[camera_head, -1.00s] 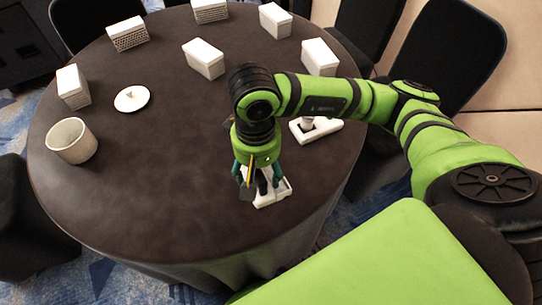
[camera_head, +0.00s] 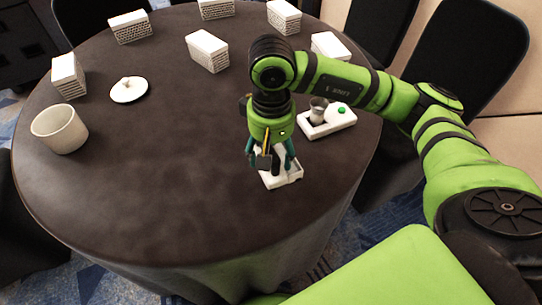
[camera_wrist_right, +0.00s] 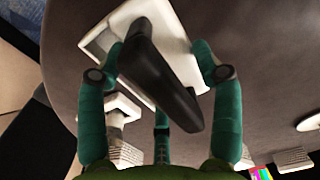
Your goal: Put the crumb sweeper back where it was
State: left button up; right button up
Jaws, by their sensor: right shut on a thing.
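The crumb sweeper has a white body (camera_head: 284,179) and a dark handle. It is under my right gripper (camera_head: 268,157), near the right front of the round table. The right wrist view shows the black handle (camera_wrist_right: 162,80) between the teal fingers of my right gripper (camera_wrist_right: 158,58), with the white body (camera_wrist_right: 176,22) beyond. My right gripper is shut on the sweeper and partly hides it in the head view. I cannot tell whether the sweeper touches the tabletop. My left gripper is in neither view.
The dark table (camera_head: 160,190) is clear at front left. A white pot (camera_head: 62,133) and a lid (camera_head: 128,90) stand left. Several white boxes (camera_head: 207,52) line the far side.

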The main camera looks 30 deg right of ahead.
jog(key=shift+w+d+f, duration=0.3)
jog(key=shift+w+f, duration=0.1)
jog(key=shift+w, duration=0.25)
jog(key=shift+w+d+f, duration=0.1)
jog(key=shift+w+f, duration=0.1)
jog(key=shift+w, duration=0.05)
jog(key=shift+w+f, duration=0.1)
jog(key=shift+f, duration=0.2)
notch_tip(320, 180, down, 4)
jog(key=shift+r+p, duration=0.2)
jog(key=shift+p, duration=0.2)
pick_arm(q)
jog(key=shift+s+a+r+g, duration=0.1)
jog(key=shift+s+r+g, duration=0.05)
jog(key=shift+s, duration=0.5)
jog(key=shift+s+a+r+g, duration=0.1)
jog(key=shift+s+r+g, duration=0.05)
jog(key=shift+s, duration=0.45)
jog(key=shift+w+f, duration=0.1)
pick_arm(e)
jog(key=shift+f+b, duration=0.15)
jog(key=shift+b, duration=0.15)
jog(key=o, duration=1.4)
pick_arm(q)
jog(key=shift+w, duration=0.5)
